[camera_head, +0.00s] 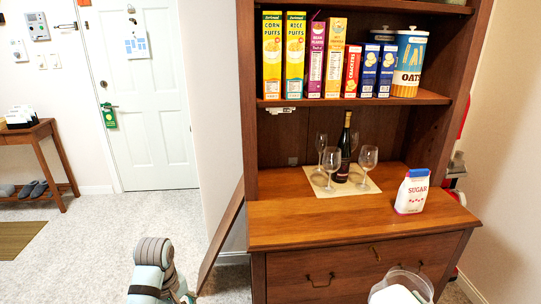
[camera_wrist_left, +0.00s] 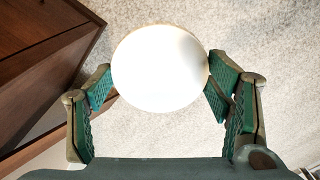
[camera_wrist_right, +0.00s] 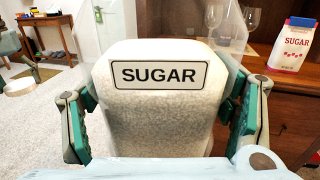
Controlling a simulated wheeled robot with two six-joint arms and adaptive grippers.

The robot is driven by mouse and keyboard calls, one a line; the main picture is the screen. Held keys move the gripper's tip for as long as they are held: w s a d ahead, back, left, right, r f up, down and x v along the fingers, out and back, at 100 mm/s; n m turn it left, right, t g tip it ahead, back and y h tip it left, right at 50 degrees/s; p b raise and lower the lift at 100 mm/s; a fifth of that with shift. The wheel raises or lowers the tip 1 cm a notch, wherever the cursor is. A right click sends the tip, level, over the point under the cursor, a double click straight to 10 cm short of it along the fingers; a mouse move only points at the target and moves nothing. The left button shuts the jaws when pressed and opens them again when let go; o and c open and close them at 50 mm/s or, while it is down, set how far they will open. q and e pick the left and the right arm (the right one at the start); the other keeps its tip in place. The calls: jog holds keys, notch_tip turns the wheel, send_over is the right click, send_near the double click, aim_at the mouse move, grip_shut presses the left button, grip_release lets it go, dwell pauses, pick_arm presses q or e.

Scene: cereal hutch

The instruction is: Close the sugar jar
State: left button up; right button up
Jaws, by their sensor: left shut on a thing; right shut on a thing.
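The sugar jar (camera_wrist_right: 160,130) is a clear jar with pale contents and a "SUGAR" label. My right gripper (camera_wrist_right: 163,95) is shut on its sides. In the head view the jar (camera_head: 402,284) is at the bottom edge in front of the drawers, with no lid on its top and white contents showing. My left gripper (camera_wrist_left: 160,82) is shut on a round white lid (camera_wrist_left: 160,65), held above the floor. The right wrist view shows the lid (camera_wrist_right: 19,87) at the far left, apart from the jar. The right gripper is out of the head view.
A wooden hutch (camera_head: 330,235) stands ahead, with a sugar carton (camera_head: 412,192), a bottle (camera_head: 343,152) and wine glasses on its counter. Cereal boxes (camera_head: 295,55) line the shelf above. An open cabinet door (camera_head: 222,240) juts out at its left. The floor further left is mostly clear.

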pick_arm(q)
notch_tip(320, 180, up, 4)
jog(key=p, duration=0.3)
jog(key=shift+s+f+p, duration=0.1)
jog(key=shift+f+p, duration=0.05)
jog(key=shift+p, duration=0.15)
pick_arm(e)
jog(key=s+a+r+n+g+y, duration=0.3)
jog(key=a+r+n+g+y, duration=0.3)
jog(key=r+y, duration=0.2)
jog(key=shift+s+a+r+n, duration=0.25)
jog(key=shift+s+r+n, duration=0.1)
jog(key=shift+r, duration=0.15)
pick_arm(q)
jog(key=shift+f, duration=0.1)
pick_arm(e)
jog(key=w+a+f+n+g+y, duration=0.1)
jog(key=a+n+g+y, duration=0.2)
jog(key=a+n+g, duration=0.5)
jog(key=a+g, duration=0.4)
jog(key=a, duration=0.1)
jog(key=shift+w+a+f+y, duration=0.15)
jog(key=shift+a+f+y, duration=0.05)
jog(key=shift+f+y, duration=0.15)
